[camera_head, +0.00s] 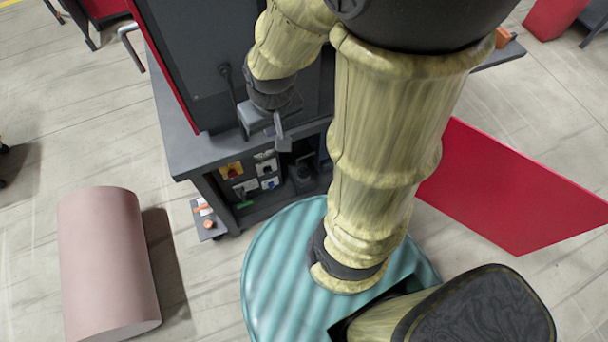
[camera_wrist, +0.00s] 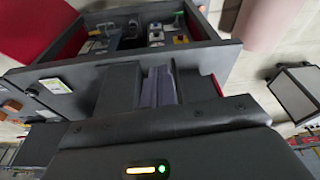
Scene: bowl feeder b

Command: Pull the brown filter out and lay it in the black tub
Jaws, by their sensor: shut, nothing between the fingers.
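My gripper (camera_head: 282,138) is shut and empty, beside a dark machine cabinet and above its grey top. Its fingers also show in the wrist view (camera_wrist: 159,85), close together with nothing between them. I cannot make out a brown filter in either view. I cannot pick out a black tub for sure either.
The dark cabinet (camera_head: 185,150) has an open lower bay with several small parts (camera_head: 268,172). A pinkish cylinder (camera_head: 105,262) lies on the floor at the left. A red panel (camera_head: 500,190) is at the right. A dark-framed box (camera_wrist: 297,95) stands at the right in the wrist view.

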